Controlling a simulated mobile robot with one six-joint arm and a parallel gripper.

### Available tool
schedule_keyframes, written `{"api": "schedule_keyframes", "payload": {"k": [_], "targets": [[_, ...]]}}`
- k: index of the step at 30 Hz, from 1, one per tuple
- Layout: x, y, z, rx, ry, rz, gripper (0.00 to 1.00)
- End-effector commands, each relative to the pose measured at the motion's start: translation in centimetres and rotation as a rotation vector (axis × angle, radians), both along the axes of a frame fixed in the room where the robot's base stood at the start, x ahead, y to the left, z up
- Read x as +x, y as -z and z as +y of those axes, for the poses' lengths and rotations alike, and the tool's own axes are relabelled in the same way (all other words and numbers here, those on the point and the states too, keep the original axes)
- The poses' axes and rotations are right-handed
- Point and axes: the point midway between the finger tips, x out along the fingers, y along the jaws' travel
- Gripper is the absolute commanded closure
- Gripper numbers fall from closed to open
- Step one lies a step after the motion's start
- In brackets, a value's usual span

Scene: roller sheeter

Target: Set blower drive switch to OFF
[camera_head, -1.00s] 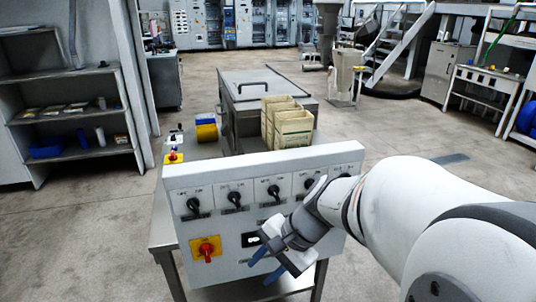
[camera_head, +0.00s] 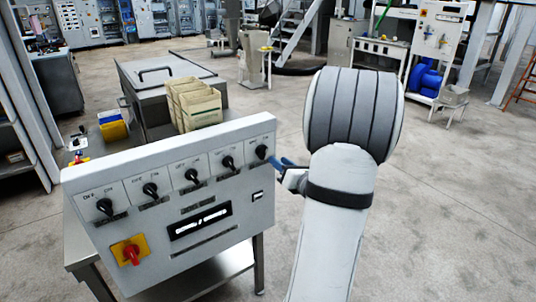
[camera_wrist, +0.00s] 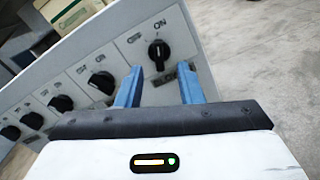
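The grey control panel (camera_head: 180,195) carries a row of several black rotary switches. I cannot read which one is labelled blower drive. My gripper (camera_head: 282,163) is beside the row's right end, close to the rightmost switch (camera_head: 262,151). In the wrist view, my gripper (camera_wrist: 161,82) is open and empty, with its two blue fingers apart. The rightmost switch (camera_wrist: 159,53) stands just beyond and between the fingertips, with no visible contact. OFF and ON labels show above it. Its knob looks roughly upright; its exact setting is unclear.
A red emergency-type knob on a yellow plate (camera_head: 130,251) is at the panel's lower left. A dark display (camera_head: 200,222) is at centre. Tan boxes (camera_head: 194,103) stand behind the panel. Neighbouring switches (camera_wrist: 101,82) are close on the left. Floor right of the panel is open.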

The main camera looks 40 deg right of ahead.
Motion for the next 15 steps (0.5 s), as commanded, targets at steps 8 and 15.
{"api": "schedule_keyframes", "payload": {"k": [8, 15], "targets": [[4.6, -0.1, 0.0, -0.003, -0.005, 0.0, 0.66], [6.4, -0.1, -0.1, -0.004, -0.003, 0.0, 0.66]]}}
